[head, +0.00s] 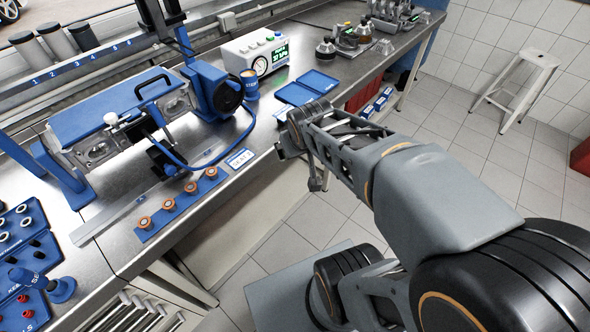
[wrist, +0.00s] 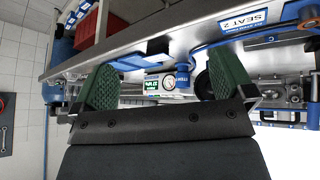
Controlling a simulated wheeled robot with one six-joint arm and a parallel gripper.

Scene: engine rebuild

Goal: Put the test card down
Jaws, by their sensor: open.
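A small white and blue card (head: 240,158) lies at the front edge of the bench, right of a blue strip with copper-coloured rings. In the wrist view a card (wrist: 262,17) reading "SEAT 2" shows at the upper right. I take it for the test card, but its small print is too fine to read. My gripper (wrist: 163,85) is open, its two green-padded fingers wide apart with nothing between them. It is apart from the card. In the head view my arm reaches toward the bench's front edge, and the fingers cannot be made out there.
The blue strip (head: 182,203) lies along the bench front. A white tester (head: 255,52) with a green display stands behind a blue tray (head: 306,87). A blue-topped engine fixture (head: 115,105) fills the left bench. A white stool (head: 517,88) stands on open floor.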

